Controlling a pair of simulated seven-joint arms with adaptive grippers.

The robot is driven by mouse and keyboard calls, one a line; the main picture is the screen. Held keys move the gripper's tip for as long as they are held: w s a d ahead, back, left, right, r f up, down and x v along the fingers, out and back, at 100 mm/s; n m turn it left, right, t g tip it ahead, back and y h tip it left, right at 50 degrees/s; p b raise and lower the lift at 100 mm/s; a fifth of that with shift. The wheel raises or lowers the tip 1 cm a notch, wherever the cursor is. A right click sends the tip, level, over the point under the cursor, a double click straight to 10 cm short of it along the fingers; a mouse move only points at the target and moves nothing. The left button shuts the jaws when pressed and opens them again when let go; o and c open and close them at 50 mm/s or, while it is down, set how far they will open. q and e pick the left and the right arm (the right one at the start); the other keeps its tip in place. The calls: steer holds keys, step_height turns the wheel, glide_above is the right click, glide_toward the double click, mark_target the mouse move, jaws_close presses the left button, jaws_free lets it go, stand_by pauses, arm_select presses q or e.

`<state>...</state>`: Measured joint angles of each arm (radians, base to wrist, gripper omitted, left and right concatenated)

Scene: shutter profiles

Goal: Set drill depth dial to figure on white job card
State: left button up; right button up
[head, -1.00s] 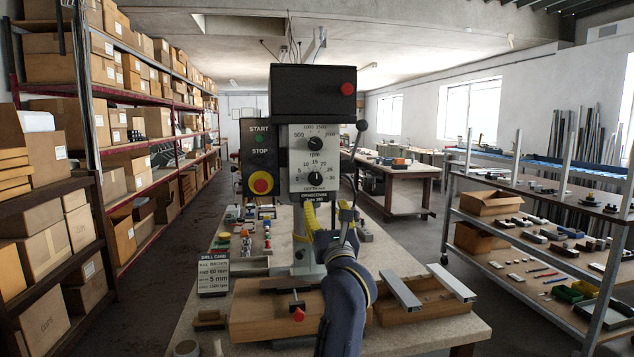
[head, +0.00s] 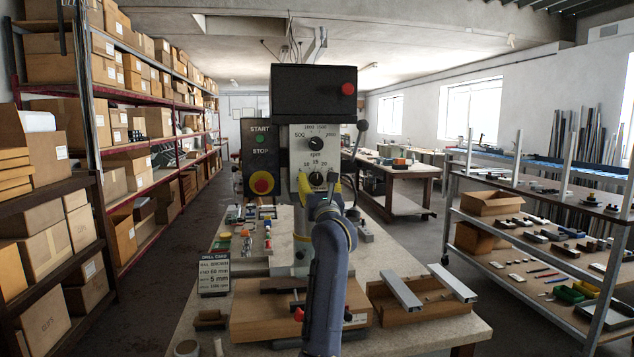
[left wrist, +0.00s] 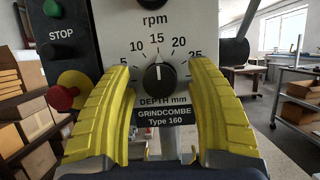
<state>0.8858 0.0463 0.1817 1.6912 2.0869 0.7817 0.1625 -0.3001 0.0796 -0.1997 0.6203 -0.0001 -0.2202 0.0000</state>
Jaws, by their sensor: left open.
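The drill depth dial (left wrist: 159,78) is a black knob with a white pointer on the pale front plate. Its pointer stands about straight up, near 15. In the head view, the dial (head: 317,179) is partly hidden behind my gripper. My left gripper (left wrist: 160,66) is open; its yellow fingers stand on either side of the dial, and I cannot tell whether they touch it. It also shows in the head view (head: 321,187). My right gripper is out of view.
An rpm dial (head: 316,143) sits above the depth dial. The start/stop box (head: 259,158), with a red and yellow stop button (left wrist: 63,98), is close on the left. A lever with a dark ball knob (head: 362,125) is at the right.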

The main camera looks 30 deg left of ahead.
arm_select(q)
steer(key=shift+o, duration=0.2)
jaws_close()
stand_by(0.4)
